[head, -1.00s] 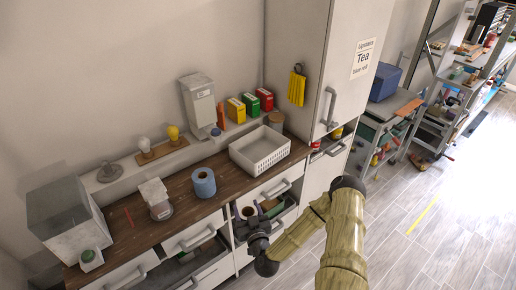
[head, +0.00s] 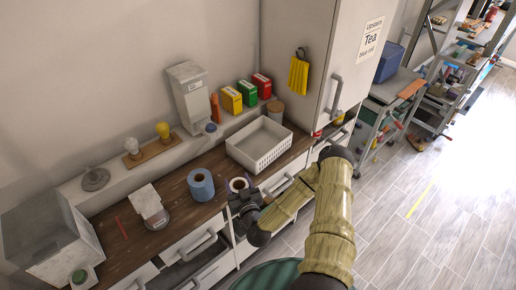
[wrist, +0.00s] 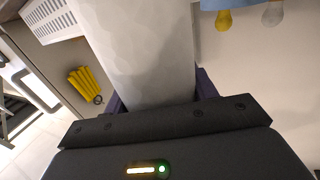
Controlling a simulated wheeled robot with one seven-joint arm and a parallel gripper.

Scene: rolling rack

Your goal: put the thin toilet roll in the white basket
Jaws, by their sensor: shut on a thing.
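A white toilet roll (head: 238,184) with a brown core is held at the counter's front edge, right of a thicker blue roll (head: 201,185). My gripper (head: 243,196) is shut on the white roll. In the wrist view the white roll (wrist: 140,50) fills the space between the dark fingers and hides much behind it. The white basket (head: 262,160) sits on the counter, behind and right of the held roll, with its visible inside empty. A corner of the basket (wrist: 52,20) shows at upper left in the wrist view.
A scale-like device (head: 151,208) and a glass box (head: 50,245) stand on the counter at left. Yellow, green and red boxes (head: 246,95) line the ledge behind the basket. A tall cabinet (head: 325,60) with hanging yellow gloves (head: 298,73) bounds the right.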

